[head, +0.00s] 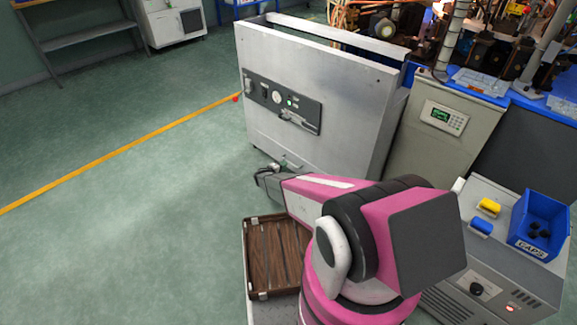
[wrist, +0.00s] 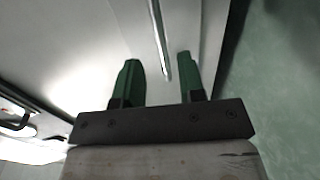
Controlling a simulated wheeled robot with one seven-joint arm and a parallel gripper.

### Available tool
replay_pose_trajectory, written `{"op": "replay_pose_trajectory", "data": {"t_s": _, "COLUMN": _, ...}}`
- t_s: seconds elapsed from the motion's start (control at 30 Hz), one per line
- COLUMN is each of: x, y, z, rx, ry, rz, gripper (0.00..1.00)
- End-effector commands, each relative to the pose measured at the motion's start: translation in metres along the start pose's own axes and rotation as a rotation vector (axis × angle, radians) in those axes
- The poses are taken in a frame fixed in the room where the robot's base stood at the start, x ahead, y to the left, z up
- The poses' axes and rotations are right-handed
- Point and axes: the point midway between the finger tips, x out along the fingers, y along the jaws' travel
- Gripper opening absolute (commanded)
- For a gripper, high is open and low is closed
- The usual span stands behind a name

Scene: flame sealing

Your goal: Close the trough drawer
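The trough drawer (head: 315,105) is a large grey metal box with an open top, standing out towards me. A thin bar handle (head: 291,161) sits low on the front. My gripper (head: 268,172) is close to the front's lower edge, near that bar; its fingertips are hard to make out there. In the wrist view my gripper (wrist: 158,62) has two green fingers spread apart. A metal bar (wrist: 160,42) runs ahead of and between them, and I cannot tell whether they touch it.
A beige cabinet with a display (head: 440,118) stands right of the drawer. A brown wooden tray (head: 272,256) lies near my arm. A blue caps bin (head: 541,222) sits on a grey unit at the right. The green floor at left is clear, crossed by a yellow line.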

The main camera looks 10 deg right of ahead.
Motion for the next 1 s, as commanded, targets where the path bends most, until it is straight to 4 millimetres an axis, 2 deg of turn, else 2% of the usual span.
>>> {"op": "replay_pose_trajectory", "data": {"t_s": 0.1, "x": -0.021, "y": 0.001, "z": 0.001, "rx": -0.001, "ry": 0.002, "rz": 0.0, "gripper": 0.36}}
{"op": "replay_pose_trajectory", "data": {"t_s": 0.3, "x": -0.037, "y": 0.0, "z": 0.0, "rx": 0.0, "ry": 0.0, "rz": 0.0, "gripper": 0.36}}
{"op": "replay_pose_trajectory", "data": {"t_s": 0.83, "x": -0.039, "y": 0.0, "z": 0.0, "rx": 0.0, "ry": -0.001, "rz": 0.0, "gripper": 0.36}}
{"op": "replay_pose_trajectory", "data": {"t_s": 0.93, "x": -0.04, "y": 0.008, "z": 0.006, "rx": 0.006, "ry": -0.015, "rz": -0.011, "gripper": 0.36}}
{"op": "replay_pose_trajectory", "data": {"t_s": 1.0, "x": -0.041, "y": 0.023, "z": 0.017, "rx": 0.016, "ry": -0.045, "rz": -0.034, "gripper": 0.36}}
